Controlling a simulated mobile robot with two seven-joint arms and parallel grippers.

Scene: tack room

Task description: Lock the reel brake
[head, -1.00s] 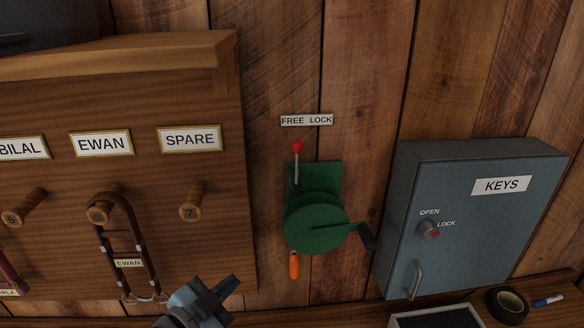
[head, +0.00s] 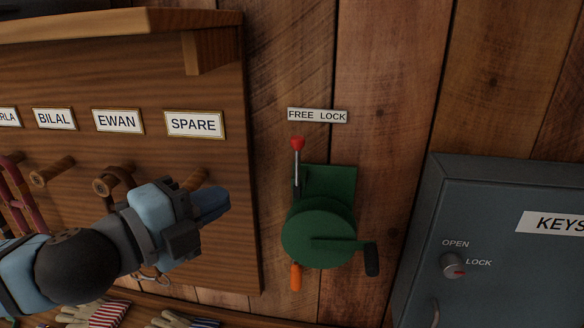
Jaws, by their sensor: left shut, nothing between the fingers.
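The green reel (head: 318,232) is mounted on the plank wall, with a black-gripped crank (head: 371,258) at its right and an orange piece (head: 296,277) hanging below. The brake lever (head: 297,168), a grey rod with a red knob, stands upright at the reel's upper left. Its knob is under the word FREE on the FREE LOCK label (head: 317,115). My left gripper (head: 222,203) is shut and empty, left of the reel and apart from it, in front of the peg board. It hides part of the SPARE peg and the bridle on the EWAN peg. My right gripper is out of view.
The wooden peg board (head: 235,250) with name labels fills the left. A grey key cabinet (head: 425,215) with an OPEN/LOCK knob juts out at the right. Striped gloves (head: 100,314) lie at the lower left. The wall around the lever is clear.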

